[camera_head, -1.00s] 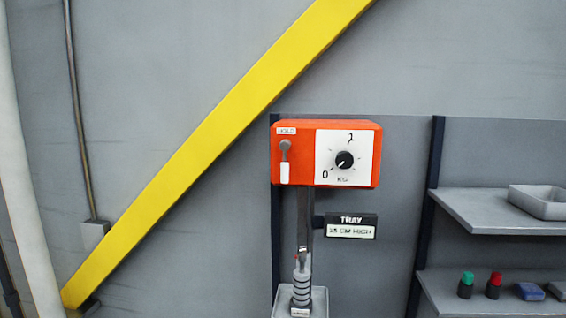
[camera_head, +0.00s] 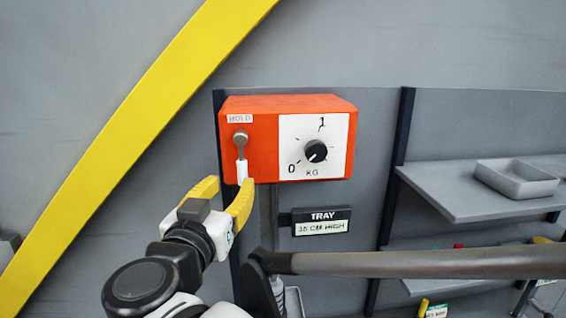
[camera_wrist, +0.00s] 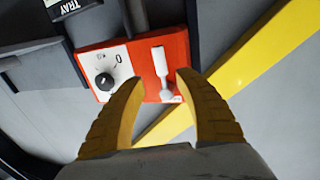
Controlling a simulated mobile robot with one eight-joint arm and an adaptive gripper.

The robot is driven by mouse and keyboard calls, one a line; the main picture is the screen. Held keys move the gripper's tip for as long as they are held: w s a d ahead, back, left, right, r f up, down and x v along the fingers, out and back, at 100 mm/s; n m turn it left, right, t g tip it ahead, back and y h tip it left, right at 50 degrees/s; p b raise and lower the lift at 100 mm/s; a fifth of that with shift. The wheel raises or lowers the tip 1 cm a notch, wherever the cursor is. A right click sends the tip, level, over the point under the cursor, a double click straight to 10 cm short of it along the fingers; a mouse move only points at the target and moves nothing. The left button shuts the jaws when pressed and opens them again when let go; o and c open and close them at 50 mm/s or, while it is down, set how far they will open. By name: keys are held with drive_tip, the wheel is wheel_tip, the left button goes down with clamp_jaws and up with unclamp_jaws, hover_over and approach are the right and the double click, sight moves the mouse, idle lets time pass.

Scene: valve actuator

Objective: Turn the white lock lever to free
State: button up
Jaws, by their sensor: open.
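The white lock lever (camera_head: 242,172) hangs straight down from a grey pivot on the left of the orange box (camera_head: 262,143), under a HOLD label (camera_head: 240,119). My gripper (camera_head: 226,190) has yellow fingers, spread apart, just below and left of the lever; one fingertip overlaps the lever's lower end in this view. In the wrist view, which is turned upside down, the lever (camera_wrist: 160,60) shows between and beyond the two open fingertips (camera_wrist: 162,80). Nothing is gripped. I cannot tell whether a finger touches the lever.
A black dial (camera_head: 316,151) marked in KG sits on the box's white panel. A TRAY sign (camera_head: 321,221) is below it. Shelves with a grey bin (camera_head: 518,180) stand at right. A yellow diagonal beam (camera_head: 150,118) crosses the wall at left. A grey bar (camera_head: 420,265) crosses low at right.

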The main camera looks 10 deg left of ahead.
sight(241, 171)
drive_tip(key=w+p, duration=0.1)
drive_tip(key=w, duration=0.7)
drive_tip(key=shift+w+f, duration=0.1)
drive_tip(key=shift+w, duration=0.2)
clamp_jaws()
